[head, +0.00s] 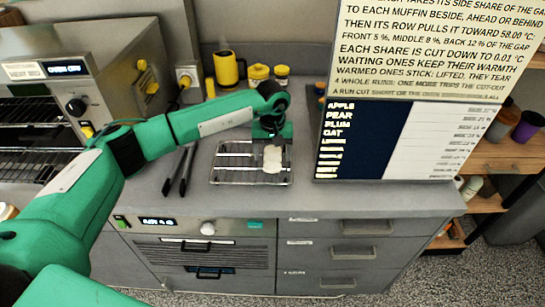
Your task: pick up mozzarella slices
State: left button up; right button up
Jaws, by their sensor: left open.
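A small white piece (273,160), which looks like the mozzarella slices, lies on the right half of a wire rack (232,177) on the counter. How many slices it holds is too small to tell. My left arm reaches in from the left, and my left gripper (273,145) points down directly over the white piece. The gripper is open; its fingertips are small and partly hidden, so I cannot tell whether they touch the piece. My right gripper is not in view.
Black tongs (180,172) lie left of the rack. A toaster oven (75,85) stands at the left. A yellow mug (228,70) and yellow-lidded jars (259,75) stand behind. A large sign board (410,140) rises right of the rack. Drawers (350,250) are below the counter.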

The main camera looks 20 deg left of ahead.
pick_arm(q)
jog(key=c, duration=1)
jog(key=shift+c, duration=0.2)
